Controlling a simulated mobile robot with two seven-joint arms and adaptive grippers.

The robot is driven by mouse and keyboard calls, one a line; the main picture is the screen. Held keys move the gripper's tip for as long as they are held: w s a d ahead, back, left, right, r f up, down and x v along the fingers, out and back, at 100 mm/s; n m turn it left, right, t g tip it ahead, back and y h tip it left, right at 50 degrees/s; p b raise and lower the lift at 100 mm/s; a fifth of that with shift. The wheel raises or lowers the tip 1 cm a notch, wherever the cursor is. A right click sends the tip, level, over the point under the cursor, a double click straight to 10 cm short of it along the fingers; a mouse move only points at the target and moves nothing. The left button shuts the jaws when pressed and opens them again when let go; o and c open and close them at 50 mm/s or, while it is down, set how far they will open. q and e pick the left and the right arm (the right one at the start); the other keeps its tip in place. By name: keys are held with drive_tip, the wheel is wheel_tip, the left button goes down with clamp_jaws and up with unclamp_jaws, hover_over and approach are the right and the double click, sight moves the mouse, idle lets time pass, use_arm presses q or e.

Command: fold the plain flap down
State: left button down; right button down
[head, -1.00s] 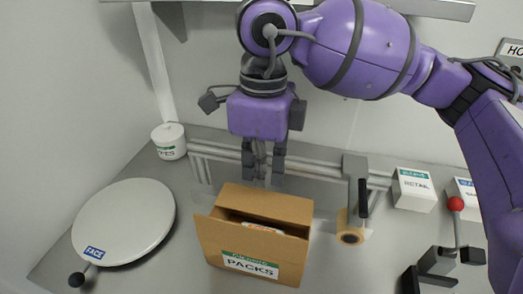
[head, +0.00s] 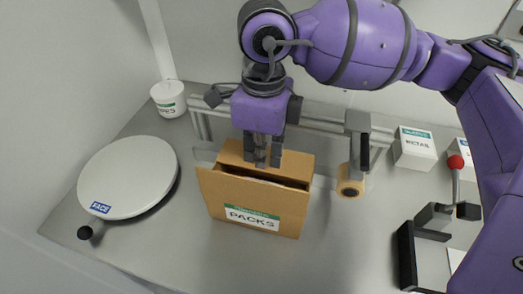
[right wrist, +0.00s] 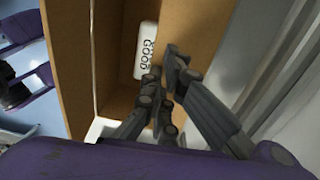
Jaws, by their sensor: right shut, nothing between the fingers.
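An open cardboard box (head: 255,205) stands on the grey table, its front wall with a green and white PACKS label facing me. A plain cardboard panel (head: 232,155) without a label rises at its back; I take it to be the plain flap. My right gripper (head: 268,162) points down over the box, in front of this panel and partly hiding it. Its fingers are shut and empty. In the right wrist view the fingertips (right wrist: 168,72) are over the box opening, close to cardboard (right wrist: 205,25); contact is unclear. A white pack (right wrist: 146,50) lies inside. My left gripper is not in view.
A round white plate (head: 127,175) marked FACE lies to the left. A white tub (head: 168,98) stands behind it. A tape roll on a holder (head: 351,188) is right of the box. A RETAIL carton (head: 414,148) and a red-knobbed lever (head: 456,163) stand further right.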

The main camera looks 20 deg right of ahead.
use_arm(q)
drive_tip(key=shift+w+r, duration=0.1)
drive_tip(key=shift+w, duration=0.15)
use_arm(e)
drive_tip(key=shift+s+f, duration=0.2)
drive_tip(key=shift+f, duration=0.15)
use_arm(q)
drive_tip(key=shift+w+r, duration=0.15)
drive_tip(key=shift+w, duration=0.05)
use_arm(e)
drive_tip(key=shift+r, duration=0.1)
